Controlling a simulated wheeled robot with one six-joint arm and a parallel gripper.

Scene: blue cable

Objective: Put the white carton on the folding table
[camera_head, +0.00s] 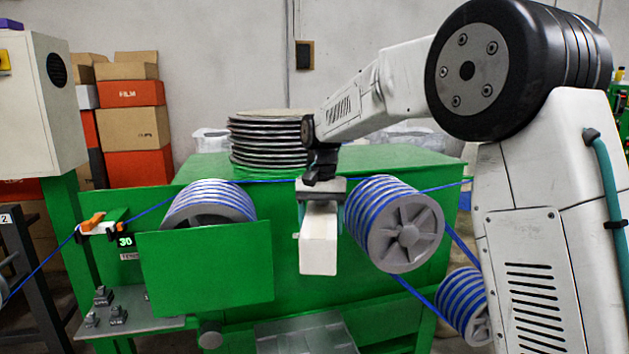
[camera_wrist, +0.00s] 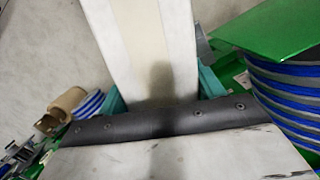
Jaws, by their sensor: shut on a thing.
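The white carton (camera_head: 318,245) hangs upright below my gripper (camera_head: 320,204), in front of the green machine. My gripper is shut on the carton's upper end. In the wrist view the carton (camera_wrist: 150,45) runs up from between the teal fingers of my gripper (camera_wrist: 163,90), and its far end is cut off by the frame's top edge. I cannot make out a folding table in either view.
The green machine (camera_head: 210,285) stands behind and beside the carton. Blue-wound reels (camera_head: 408,228) are close on the right, another reel (camera_head: 210,200) on the left. Blue cable (camera_head: 155,210) runs across. Stacked boxes (camera_head: 134,130) stand at the back left.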

